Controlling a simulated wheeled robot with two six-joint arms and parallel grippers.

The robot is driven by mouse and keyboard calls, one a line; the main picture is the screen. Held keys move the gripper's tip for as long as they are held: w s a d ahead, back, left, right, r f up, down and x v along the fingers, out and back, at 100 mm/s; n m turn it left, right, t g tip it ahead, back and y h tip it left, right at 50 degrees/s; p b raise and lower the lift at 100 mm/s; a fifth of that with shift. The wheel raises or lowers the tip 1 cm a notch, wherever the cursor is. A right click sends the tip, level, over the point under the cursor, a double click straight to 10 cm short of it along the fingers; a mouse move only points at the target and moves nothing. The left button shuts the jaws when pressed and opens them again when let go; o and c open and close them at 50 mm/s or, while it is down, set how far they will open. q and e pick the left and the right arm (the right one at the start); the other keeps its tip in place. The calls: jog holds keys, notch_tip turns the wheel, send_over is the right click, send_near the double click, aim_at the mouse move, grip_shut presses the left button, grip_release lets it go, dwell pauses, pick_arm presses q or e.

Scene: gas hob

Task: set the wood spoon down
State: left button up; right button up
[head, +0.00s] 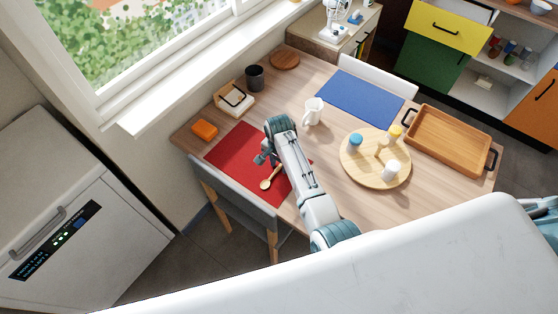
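The wood spoon (266,184) is at the lower part of the red mat (232,149), its bowl toward the lower left and its handle running up to the right toward my arm. Part of the handle may be hidden by the arm. I also cannot tell whether the spoon touches the mat.
A round board (357,166) holds several small containers, beside a wooden tray (451,141). A blue mat (360,98) lies at the back. An orange block (204,130) lies left. A chair (236,204) stands at the near edge.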

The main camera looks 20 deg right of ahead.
aim_at(279, 167)
notch_tip(279, 167, up, 12)
jog(key=b, duration=0.2)
jog(key=shift+r, duration=0.15)
jog(key=shift+d, duration=0.1)
